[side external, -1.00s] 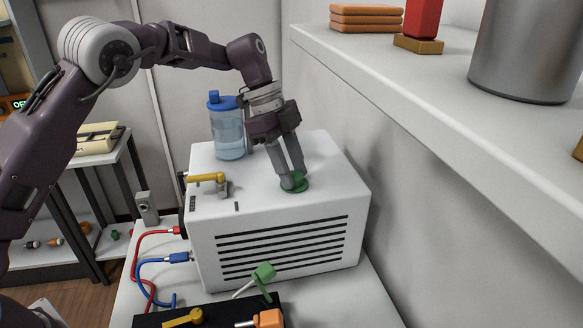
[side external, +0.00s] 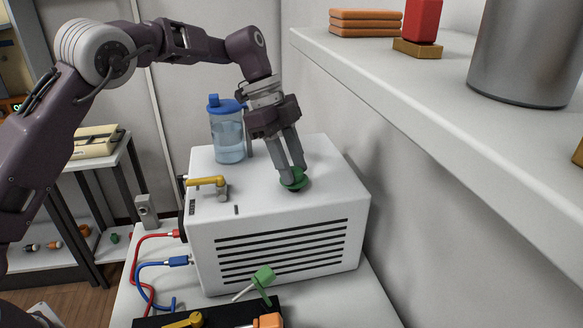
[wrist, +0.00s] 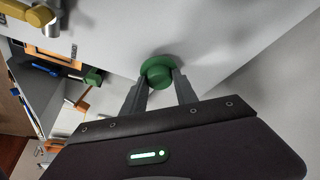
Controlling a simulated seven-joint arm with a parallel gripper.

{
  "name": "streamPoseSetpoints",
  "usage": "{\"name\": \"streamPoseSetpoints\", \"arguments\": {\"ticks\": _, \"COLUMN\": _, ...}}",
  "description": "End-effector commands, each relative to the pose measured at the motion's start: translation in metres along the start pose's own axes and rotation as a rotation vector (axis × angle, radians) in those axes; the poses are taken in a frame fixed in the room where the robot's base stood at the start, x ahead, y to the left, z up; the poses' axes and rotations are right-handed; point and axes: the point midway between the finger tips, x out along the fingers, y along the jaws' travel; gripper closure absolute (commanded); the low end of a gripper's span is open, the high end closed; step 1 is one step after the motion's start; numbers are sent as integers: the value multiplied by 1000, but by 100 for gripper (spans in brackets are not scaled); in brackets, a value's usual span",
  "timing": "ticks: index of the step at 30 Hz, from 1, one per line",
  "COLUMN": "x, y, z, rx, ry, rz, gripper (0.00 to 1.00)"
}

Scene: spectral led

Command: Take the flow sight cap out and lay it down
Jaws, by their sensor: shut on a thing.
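The green flow sight cap (side external: 294,180) is at the top face of the white slotted box, toward its right side. My gripper (side external: 292,173) is shut on it from above, with one finger on each side of the knob. In the wrist view the cap (wrist: 157,72) shows as a round knob over a wider green disc, between my fingertips (wrist: 158,80). A dark patch shows under the cap in the side view, and the cap looks slightly raised. The exact gap below it is hard to tell.
The white box (side external: 280,250) has bare room on its top. A yellow-handled valve (side external: 208,182) stands at its left and a blue-lidded bottle (side external: 228,135) behind. A shelf (side external: 420,90) overhangs on the right. Red and blue hoses (side external: 150,264) run at the left.

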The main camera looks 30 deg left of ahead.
Motion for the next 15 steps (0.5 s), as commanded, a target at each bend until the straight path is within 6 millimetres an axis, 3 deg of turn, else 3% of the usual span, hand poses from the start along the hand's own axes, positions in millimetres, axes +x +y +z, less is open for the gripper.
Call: {"name": "streamPoseSetpoints", "arguments": {"ticks": 15, "x": -11, "y": 0, "z": -4, "rx": -1, "ry": 0, "rz": 1, "gripper": 100}}
